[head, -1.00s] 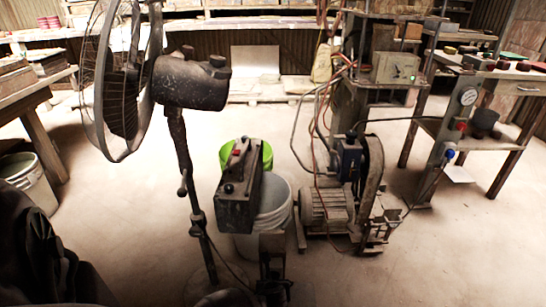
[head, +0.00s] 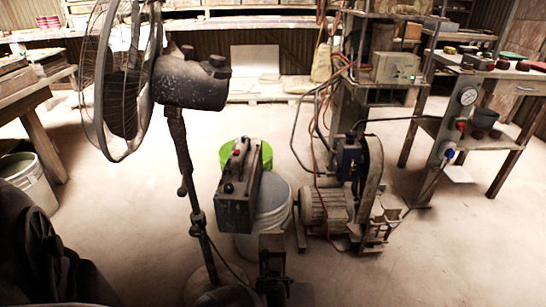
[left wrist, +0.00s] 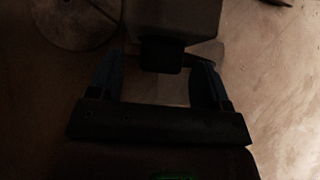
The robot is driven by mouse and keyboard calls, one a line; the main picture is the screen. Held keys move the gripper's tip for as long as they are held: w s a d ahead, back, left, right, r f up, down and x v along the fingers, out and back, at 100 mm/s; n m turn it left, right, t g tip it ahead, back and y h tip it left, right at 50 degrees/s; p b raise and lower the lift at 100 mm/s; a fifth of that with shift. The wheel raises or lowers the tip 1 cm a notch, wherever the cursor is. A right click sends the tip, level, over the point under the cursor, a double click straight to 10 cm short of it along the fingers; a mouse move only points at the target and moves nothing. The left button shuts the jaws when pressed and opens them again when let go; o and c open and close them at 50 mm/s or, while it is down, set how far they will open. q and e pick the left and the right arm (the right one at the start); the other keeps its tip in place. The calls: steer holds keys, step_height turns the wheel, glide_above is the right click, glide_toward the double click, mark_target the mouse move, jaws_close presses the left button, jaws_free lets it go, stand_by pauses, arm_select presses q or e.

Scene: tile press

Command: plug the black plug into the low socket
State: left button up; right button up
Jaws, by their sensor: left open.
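In the left wrist view my left gripper (left wrist: 157,61) is open. Its two bluish fingers stand on either side of a small black block (left wrist: 162,54), with gaps on both sides. The block sits at the lower end of a grey box-shaped body (left wrist: 177,18). I cannot tell for sure whether the block is the black plug. In the head view a dark upright assembly (head: 272,250) stands at the bottom centre, and I cannot separate my gripper from it. The low socket is not clearly identifiable. My right gripper is not in view.
A pedestal fan (head: 187,80) stands left of centre; its round base (left wrist: 85,18) shows in the left wrist view. A grey box with a handle (head: 237,200) is in front of buckets (head: 275,210). A motor (head: 325,208) stands right of them. The right foreground floor is clear.

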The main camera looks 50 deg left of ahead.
arm_select(q)
steer(key=p+v, duration=0.5)
steer(key=v, duration=0.5)
steer(key=shift+s+d+r, duration=0.2)
steer(key=shift+d+r, duration=0.05)
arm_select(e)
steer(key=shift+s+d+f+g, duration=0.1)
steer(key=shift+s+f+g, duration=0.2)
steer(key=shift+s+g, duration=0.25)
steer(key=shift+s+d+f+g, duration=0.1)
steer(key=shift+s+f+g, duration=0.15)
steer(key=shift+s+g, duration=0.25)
